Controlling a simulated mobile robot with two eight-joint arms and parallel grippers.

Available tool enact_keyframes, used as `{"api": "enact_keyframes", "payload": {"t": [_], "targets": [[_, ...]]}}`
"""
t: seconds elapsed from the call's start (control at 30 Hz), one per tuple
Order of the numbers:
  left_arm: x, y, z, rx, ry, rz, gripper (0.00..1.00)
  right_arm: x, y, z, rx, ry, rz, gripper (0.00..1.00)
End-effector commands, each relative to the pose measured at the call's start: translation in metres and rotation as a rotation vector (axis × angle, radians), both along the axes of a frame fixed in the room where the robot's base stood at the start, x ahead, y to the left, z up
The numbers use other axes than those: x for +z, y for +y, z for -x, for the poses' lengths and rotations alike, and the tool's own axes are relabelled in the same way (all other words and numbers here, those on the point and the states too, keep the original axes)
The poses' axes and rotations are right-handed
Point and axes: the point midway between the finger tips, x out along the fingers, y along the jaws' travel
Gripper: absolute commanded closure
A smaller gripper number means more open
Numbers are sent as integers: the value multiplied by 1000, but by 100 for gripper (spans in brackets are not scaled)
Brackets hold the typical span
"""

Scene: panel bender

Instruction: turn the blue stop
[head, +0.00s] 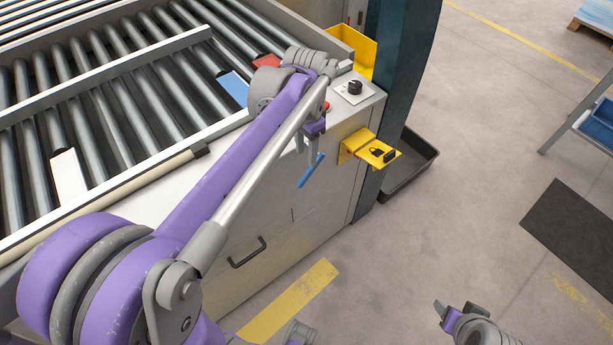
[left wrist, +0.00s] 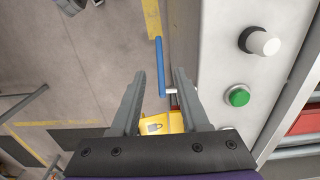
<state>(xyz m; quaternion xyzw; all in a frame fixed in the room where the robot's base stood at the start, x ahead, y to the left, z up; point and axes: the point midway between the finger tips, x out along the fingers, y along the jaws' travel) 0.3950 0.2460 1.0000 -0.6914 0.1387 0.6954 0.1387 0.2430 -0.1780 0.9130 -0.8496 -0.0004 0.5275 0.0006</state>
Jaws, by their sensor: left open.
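A blue bar-shaped handle (head: 311,170), which looks like the blue stop, sticks out from the front of the grey machine cabinet. In the left wrist view this blue bar (left wrist: 160,65) lies ahead of the fingers, on a short pale shaft, lined up with the gap between them. My left gripper (head: 308,142) is close above the bar in the head view, partly hidden by its own wrist. In the left wrist view its two fingers (left wrist: 157,88) are apart with nothing gripped. My right gripper (head: 457,308) is low at the right, over the floor, away from the cabinet.
A yellow padlock bracket (head: 370,150) juts out beside the blue bar. A black knob (head: 354,88) and a green button (left wrist: 237,96) are on the cabinet. Blue (head: 233,87) and white (head: 68,175) flat pieces lie among the rollers. The floor at right is mostly clear.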

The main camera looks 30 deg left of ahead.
Motion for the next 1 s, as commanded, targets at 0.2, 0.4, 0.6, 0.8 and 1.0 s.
{"api": "enact_keyframes", "payload": {"t": [0.2,0.4,0.6,0.8,1.0], "targets": [[-38,0,1,1,-1,0,55,-4,0,1,0,2,0,43],[-75,0,1,2,-1,-1,55,-7,0,2,0,4,0,43],[-96,0,1,2,-2,0,55,-9,0,3,0,5,0,43],[-101,0,1,2,-2,0,55,-9,0,3,0,5,0,43],[-100,0,1,2,-2,0,62,-9,0,3,0,5,0,43]]}}
